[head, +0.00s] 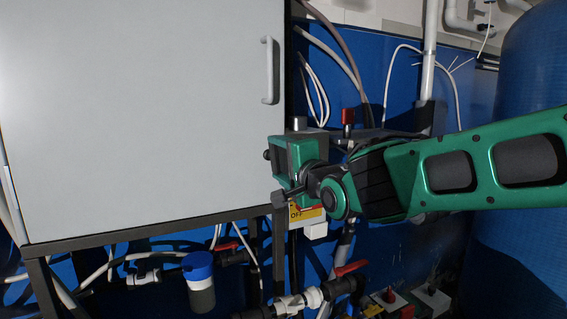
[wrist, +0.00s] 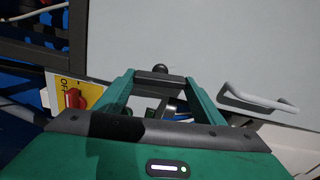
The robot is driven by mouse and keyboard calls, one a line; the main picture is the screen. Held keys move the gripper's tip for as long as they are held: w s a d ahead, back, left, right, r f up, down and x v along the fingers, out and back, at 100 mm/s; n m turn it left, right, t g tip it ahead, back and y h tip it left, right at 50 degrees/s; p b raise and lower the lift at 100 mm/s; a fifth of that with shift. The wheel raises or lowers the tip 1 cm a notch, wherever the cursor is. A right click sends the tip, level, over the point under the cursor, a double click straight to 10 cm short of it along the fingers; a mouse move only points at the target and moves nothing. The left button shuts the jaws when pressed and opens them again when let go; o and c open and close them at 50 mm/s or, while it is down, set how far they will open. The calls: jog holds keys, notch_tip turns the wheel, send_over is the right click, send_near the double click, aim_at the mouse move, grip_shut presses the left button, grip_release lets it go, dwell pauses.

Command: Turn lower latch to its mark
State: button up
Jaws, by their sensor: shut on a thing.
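My gripper (head: 279,157) is at the right edge of the grey cabinet door (head: 130,110), below the door handle. It is shut on a small dark latch knob (head: 267,154), which pokes out just left of the fingertips in the head view. In the wrist view the two green fingers of my gripper (wrist: 160,76) reach toward the door, and the black round end of the latch knob (wrist: 160,68) shows between their tips. The rest of the latch is hidden by the fingers, and I cannot make out its mark.
The light grey door handle (head: 270,70) is above my gripper; it also shows in the wrist view (wrist: 258,103). A yellow OFF label with a red switch (wrist: 73,98) is close below. Pipes with red valve levers (head: 351,268) and a blue-capped container (head: 199,280) are lower down.

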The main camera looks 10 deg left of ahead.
jog(key=shift+w+d+m, duration=0.35)
jog(key=shift+d+m, duration=0.05)
jog(key=shift+m, duration=0.3)
jog(key=shift+f, duration=0.1)
jog(key=o, duration=1)
jog(key=shift+c, duration=0.2)
jog(key=shift+o, duration=0.5)
jog(key=shift+s+a, duration=0.2)
jog(key=v, duration=1)
jog(key=shift+s+d, duration=0.2)
jog(key=shift+d, duration=0.15)
